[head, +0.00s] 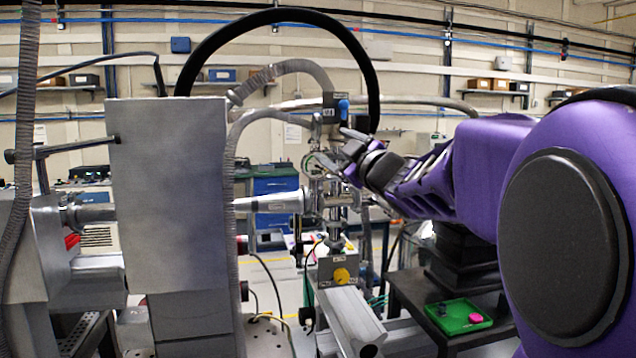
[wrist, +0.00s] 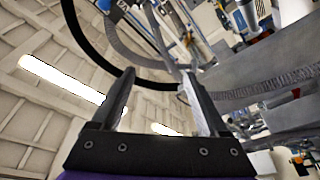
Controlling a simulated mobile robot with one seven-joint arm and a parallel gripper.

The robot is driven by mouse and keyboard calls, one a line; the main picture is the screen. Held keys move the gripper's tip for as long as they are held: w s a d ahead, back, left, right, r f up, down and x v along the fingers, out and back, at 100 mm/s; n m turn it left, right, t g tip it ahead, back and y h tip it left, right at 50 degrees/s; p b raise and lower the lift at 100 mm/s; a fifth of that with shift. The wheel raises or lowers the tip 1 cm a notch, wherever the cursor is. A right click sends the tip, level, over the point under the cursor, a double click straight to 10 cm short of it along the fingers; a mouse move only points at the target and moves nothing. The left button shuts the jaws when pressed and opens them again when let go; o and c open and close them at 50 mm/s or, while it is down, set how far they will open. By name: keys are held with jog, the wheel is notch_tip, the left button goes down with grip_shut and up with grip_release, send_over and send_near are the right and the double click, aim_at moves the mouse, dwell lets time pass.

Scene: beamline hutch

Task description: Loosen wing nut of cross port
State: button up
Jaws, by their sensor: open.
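The steel cross port (head: 328,201) stands on the beam pipe in the middle of the head view, with pipes and clamps around it. Its wing nut is too small and too hidden to pick out. My gripper (head: 347,154) comes in from the right, close to the upper right of the cross port, and hides part of the fittings there. In the wrist view my gripper (wrist: 158,76) has its two fingers wide apart with nothing held between them. That view looks up towards the ceiling, and the cross port cannot be made out in it.
A blue-handled valve (head: 343,108) sits just above my gripper. A thick black hose (head: 275,15) arches over the beamline. A large grey box (head: 167,195) stands left. A green tray (head: 445,318) with a pink piece lies lower right.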

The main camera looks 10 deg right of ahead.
jog(key=s+d+f+n+g+h, duration=0.1)
jog(key=s+d+f+h, duration=0.15)
jog(key=d+f, duration=0.5)
jog(key=s+d+f+g+h, duration=0.1)
jog(key=s+d+f+h, duration=0.2)
jog(key=d, duration=0.8)
jog(key=w+f+y+p, duration=0.1)
jog(key=w+p, duration=0.1)
jog(key=w, duration=1.5)
jog(key=shift+w+a+f, duration=0.15)
jog(key=shift+w+f, duration=0.05)
jog(key=shift+w, duration=0.15)
